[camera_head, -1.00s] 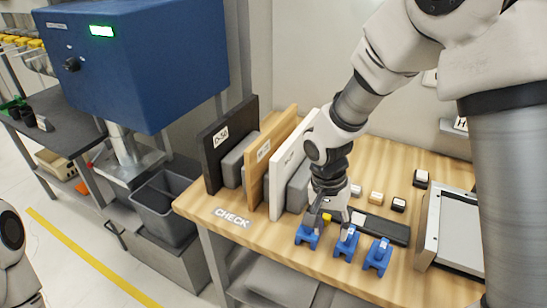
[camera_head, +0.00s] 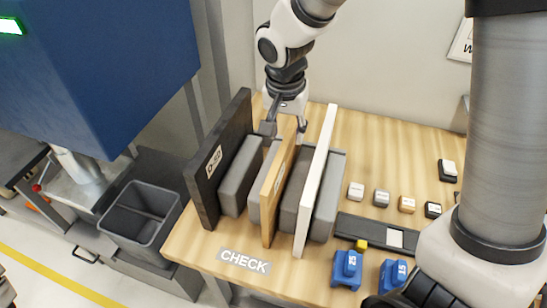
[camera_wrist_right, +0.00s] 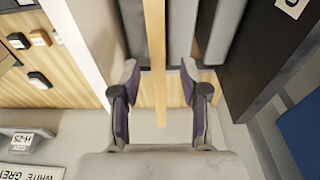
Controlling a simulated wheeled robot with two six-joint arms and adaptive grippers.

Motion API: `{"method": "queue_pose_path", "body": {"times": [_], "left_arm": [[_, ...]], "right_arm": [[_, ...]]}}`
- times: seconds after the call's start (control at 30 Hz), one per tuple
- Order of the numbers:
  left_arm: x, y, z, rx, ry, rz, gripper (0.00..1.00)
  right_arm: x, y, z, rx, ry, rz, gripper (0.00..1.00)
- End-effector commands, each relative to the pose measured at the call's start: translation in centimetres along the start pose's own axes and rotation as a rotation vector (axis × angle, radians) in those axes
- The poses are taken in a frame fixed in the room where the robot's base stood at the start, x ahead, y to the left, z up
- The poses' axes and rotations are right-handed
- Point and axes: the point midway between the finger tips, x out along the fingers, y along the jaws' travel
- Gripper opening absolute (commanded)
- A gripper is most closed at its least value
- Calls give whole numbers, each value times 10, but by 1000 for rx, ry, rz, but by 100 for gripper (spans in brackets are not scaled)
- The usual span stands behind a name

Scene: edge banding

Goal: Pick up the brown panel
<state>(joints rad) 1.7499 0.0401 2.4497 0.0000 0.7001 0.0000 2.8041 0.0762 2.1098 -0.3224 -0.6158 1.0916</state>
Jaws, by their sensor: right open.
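The brown panel (camera_head: 277,197) is a light-brown wooden board. It stands upright on its edge in the rack on the bench, between grey blocks, with the white panel to its right and the dark panel to its left. My right gripper (camera_head: 285,128) is open, pointing down at the far end of the brown panel. In the right wrist view, the fingers (camera_wrist_right: 160,90) stand on either side of the brown panel (camera_wrist_right: 155,45), with a gap on each side. Whether the tips reach below its top edge is hard to tell.
The dark panel (camera_head: 213,172) and white panel (camera_head: 316,185) stand close on both sides. Grey blocks (camera_head: 241,177) fill the gaps. Blue holders (camera_head: 347,268), small switch-like blocks (camera_head: 381,198) and a dark strip (camera_head: 374,232) lie to the right. A grey bin (camera_head: 141,215) is at left.

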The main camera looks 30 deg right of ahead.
Motion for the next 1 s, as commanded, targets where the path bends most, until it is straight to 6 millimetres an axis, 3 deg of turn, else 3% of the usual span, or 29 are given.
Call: {"method": "queue_pose_path", "body": {"times": [0.33,0.6,0.73,1.0], "left_arm": [[-15,0,0,0,0,0,40],[-15,0,0,0,0,0,40],[-15,0,0,0,-1,0,40],[-15,0,0,0,0,0,40]], "right_arm": [[54,-6,0,-1,-4,2,45],[61,-7,-1,0,-2,-2,45],[61,-7,-1,0,-2,-1,0],[61,-7,-1,0,-1,-2,0]]}}
